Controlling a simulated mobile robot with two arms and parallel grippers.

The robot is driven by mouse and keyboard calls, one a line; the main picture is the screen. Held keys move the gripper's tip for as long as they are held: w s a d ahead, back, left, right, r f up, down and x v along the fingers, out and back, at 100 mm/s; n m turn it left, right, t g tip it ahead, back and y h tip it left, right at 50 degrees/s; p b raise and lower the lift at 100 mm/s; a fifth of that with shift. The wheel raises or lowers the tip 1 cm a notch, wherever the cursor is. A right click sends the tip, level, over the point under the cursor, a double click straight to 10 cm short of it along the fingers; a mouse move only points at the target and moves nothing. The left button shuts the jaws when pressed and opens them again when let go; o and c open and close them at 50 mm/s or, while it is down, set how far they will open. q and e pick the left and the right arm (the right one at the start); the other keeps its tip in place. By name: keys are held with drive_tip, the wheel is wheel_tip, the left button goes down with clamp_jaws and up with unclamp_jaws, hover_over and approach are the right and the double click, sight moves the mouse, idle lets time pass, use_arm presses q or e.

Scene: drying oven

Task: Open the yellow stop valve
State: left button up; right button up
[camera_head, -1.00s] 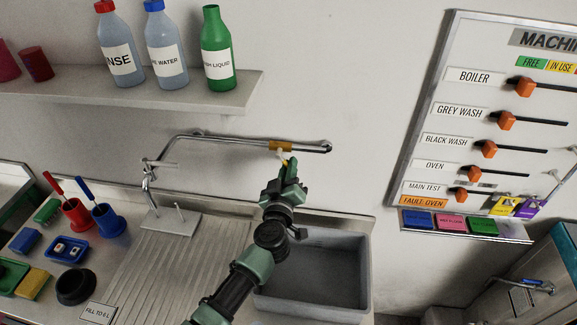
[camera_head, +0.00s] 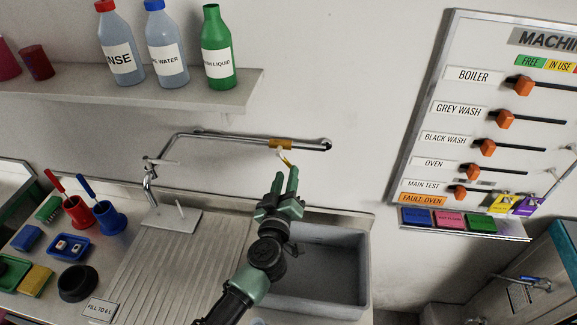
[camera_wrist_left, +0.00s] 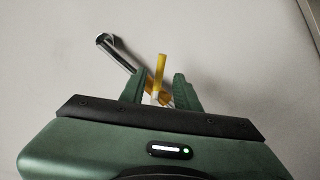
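The yellow stop valve (camera_head: 281,144) sits on the chrome wall pipe (camera_head: 235,138) above the sink. Its thin yellow handle (camera_head: 287,161) points down and slightly right in the head view. My left gripper (camera_head: 285,175) is open and empty just below the handle, its fingers pointing up toward it. In the left wrist view, the yellow handle (camera_wrist_left: 160,70) appears between the two open fingers of my left gripper (camera_wrist_left: 158,84). Contact with the handle cannot be told. The pipe's dark end (camera_wrist_left: 104,41) shows beyond the left finger. My right gripper is not in view.
A grey sink basin (camera_head: 318,285) lies below the arm, with a ribbed drainboard (camera_head: 150,270) and chrome tap (camera_head: 149,185) to the left. A shelf (camera_head: 150,105) with bottles is above left. A machine panel (camera_head: 425,120) is at right. The wall around the valve is clear.

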use_arm(q)
drive_tip(key=s, duration=0.3)
drive_tip(key=shift+a, duration=0.3)
